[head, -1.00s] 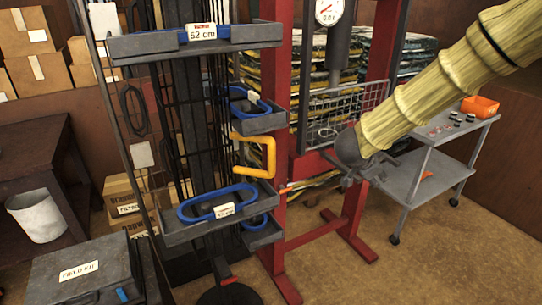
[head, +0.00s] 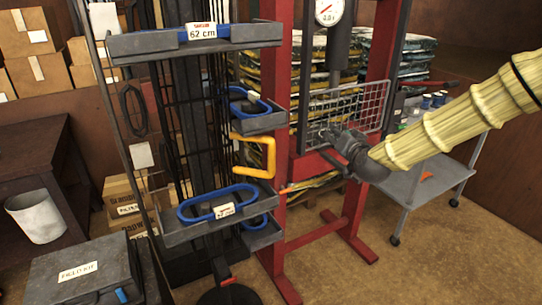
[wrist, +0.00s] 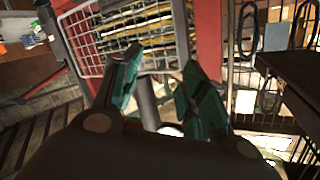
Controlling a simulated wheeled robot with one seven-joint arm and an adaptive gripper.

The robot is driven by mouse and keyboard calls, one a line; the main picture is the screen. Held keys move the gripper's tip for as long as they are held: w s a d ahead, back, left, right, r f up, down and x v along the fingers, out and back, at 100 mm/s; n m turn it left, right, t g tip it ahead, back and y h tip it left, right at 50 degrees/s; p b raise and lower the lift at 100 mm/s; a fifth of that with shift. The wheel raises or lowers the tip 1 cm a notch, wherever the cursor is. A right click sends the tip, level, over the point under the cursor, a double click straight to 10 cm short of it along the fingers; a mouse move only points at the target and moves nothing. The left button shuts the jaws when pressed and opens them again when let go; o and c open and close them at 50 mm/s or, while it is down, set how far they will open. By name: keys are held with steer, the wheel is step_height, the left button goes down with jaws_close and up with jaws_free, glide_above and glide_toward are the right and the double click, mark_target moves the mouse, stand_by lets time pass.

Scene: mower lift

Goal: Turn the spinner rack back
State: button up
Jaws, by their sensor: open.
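The spinner rack (head: 205,130) stands left of centre in the head view, a dark upright column with grey trays on several sides. Blue belts lie on its trays, one on the top tray marked 62 cm and one on the lower tray (head: 172,236). A yellow handle (head: 270,157) sticks out from its right side. My gripper (head: 322,146) is to the right of the handle, apart from it, in front of the red press frame. In the wrist view my gripper (wrist: 155,88) has its fingers spread with nothing held between them. The sleeved arm partly hides the cart.
A red press frame (head: 354,222) with a wire guard (head: 362,103) and a dial gauge stands just behind my gripper. A grey cart (head: 425,182) is at right. A field kit box (head: 82,270) and a white bucket (head: 35,216) are at left. The floor at front right is clear.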

steer(key=s+a+n+g+y, duration=0.1)
steer(key=s+a+n+y, duration=0.3)
steer(key=a+n+y, duration=0.35)
steer(key=n+g+y, duration=0.6)
steer(key=n, duration=0.3)
glide_toward(271, 170)
step_height(271, 170, up, 4)
steer(key=w, duration=0.1)
steer(key=p+x, duration=0.2)
steer(key=x, duration=0.8)
steer(key=shift+w+r, duration=0.1)
steer(key=shift+r, duration=0.1)
jaws_close()
